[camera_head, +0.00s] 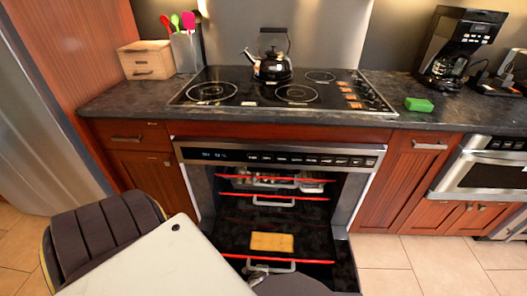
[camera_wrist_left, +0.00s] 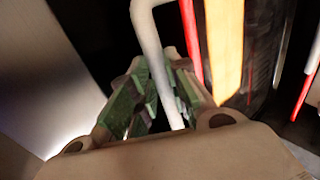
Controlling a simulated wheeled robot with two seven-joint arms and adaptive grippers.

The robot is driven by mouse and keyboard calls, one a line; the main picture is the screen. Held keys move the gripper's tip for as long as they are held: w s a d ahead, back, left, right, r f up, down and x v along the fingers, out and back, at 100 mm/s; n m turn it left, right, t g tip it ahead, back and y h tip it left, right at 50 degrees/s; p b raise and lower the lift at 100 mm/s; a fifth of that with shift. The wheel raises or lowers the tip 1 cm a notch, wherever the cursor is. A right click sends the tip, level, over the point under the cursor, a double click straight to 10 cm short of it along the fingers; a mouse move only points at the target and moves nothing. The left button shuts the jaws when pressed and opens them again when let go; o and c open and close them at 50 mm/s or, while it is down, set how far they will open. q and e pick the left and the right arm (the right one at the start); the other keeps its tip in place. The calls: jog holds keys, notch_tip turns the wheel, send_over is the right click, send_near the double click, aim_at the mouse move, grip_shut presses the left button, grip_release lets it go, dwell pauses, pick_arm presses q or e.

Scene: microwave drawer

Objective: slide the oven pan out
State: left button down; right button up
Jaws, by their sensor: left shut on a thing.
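The oven (camera_head: 282,158) under the cooktop stands open with its dark inside showing. The oven pan (camera_head: 200,234) is the low dark tray, with a red front edge and a pale bar handle (camera_head: 285,267). A yellow slab (camera_head: 272,242) lies on it. My left gripper (camera_head: 257,270) is at the left part of this handle, small and partly hidden in the head view. In the left wrist view, the green-padded fingers (camera_wrist_left: 157,92) are shut on the pale handle bar (camera_wrist_left: 152,40), which runs between them. My right gripper is not in view.
An upper rack (camera_head: 273,197) with its own handle holds several items. Tiled floor (camera_head: 410,265) is clear at right.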

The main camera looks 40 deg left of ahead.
pick_arm(q)
jog(key=shift+s+d, duration=0.5)
jog(key=shift+s, duration=0.15)
jog(key=shift+s+d, duration=0.45)
jog(key=shift+s, duration=0.2)
jog(key=c, duration=1.7)
grip_release()
jog(key=shift+o, duration=0.2)
jog(key=shift+w, duration=0.1)
jog(key=shift+r, duration=0.2)
jog(key=shift+r, duration=0.65)
notch_tip(320, 180, up, 8)
